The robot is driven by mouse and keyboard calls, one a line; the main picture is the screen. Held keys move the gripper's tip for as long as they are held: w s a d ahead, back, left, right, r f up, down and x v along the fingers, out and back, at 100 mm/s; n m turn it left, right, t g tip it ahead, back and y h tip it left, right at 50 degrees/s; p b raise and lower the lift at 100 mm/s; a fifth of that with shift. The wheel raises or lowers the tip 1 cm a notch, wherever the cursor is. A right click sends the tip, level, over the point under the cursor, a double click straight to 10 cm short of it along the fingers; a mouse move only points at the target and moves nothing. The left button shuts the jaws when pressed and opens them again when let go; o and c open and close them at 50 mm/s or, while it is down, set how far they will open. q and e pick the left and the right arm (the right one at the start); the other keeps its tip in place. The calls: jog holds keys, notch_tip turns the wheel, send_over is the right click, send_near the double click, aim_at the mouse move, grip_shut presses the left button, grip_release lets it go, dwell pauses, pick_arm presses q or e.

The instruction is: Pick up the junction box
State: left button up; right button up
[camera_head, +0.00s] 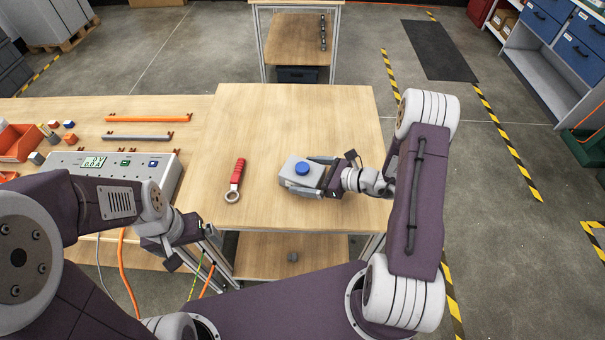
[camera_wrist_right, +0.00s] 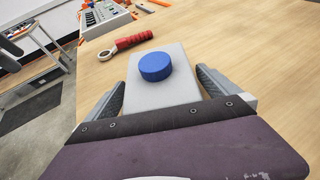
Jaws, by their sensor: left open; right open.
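The junction box is a grey block (camera_head: 292,180) with a round blue cap on top. It lies on the wooden table, right of centre in the head view. In the right wrist view the grey box (camera_wrist_right: 165,92) sits between the two fingers. My right gripper (camera_head: 321,177) is open, with one finger on each side of the box; whether they touch it I cannot tell. My left gripper (camera_head: 187,248) is open and empty, low at the table's left front edge, away from the box.
A red-handled ring wrench (camera_head: 236,181) lies left of the box; it also shows in the right wrist view (camera_wrist_right: 126,44). A grey instrument with a display (camera_head: 120,165) stands on the left bench. The tabletop behind the box is clear.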

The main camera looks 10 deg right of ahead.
jog(key=shift+x, duration=0.85)
jog(key=c, duration=1.7)
